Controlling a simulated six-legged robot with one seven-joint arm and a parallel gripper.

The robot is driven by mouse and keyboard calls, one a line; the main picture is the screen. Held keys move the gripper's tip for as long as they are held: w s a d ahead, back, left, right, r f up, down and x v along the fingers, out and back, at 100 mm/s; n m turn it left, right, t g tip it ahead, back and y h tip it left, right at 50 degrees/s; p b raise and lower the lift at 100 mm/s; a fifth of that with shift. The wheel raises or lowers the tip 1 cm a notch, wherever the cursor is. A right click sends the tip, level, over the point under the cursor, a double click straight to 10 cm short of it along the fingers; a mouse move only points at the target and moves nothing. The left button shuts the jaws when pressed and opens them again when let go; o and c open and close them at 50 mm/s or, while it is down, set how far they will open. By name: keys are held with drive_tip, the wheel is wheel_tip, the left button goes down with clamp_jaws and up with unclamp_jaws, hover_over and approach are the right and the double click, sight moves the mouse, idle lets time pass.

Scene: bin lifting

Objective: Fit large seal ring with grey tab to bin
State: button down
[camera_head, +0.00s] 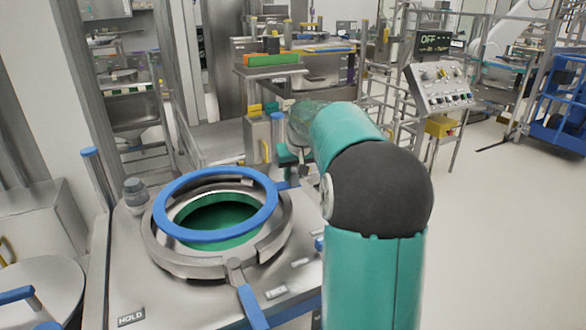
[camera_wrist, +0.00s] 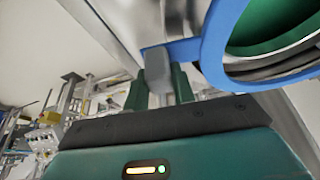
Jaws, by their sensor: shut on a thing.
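The large blue seal ring (camera_head: 161,200) is held above the round bin mouth in the head view, looking slightly tilted and not quite centred on it. The bin has a metal rim (camera_head: 180,262) and a green inside (camera_head: 225,215). In the wrist view the ring (camera_wrist: 211,48) fills the upper right, with the green opening beyond it. My gripper (camera_wrist: 160,82) is shut on the ring's grey tab (camera_wrist: 158,62), which sits between the green fingers. In the head view my gripper (camera_head: 290,178) is at the ring's right side, partly hidden by my arm.
A blue-handled lever (camera_head: 252,306) sticks out at the front of the bin rim. A blue-topped post (camera_head: 95,175) and a grey knob (camera_head: 135,190) stand at the left. A control panel (camera_head: 440,87) reading OFF stands behind. Open floor lies to the right.

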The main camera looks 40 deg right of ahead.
sight(294, 186)
drive_tip(key=shift+s+f, duration=0.1)
drive_tip(key=shift+f, duration=2.8)
drive_tip(key=shift+r, duration=0.35)
drive_tip(key=shift+f, duration=0.2)
drive_tip(key=c, duration=1.1)
unclamp_jaws()
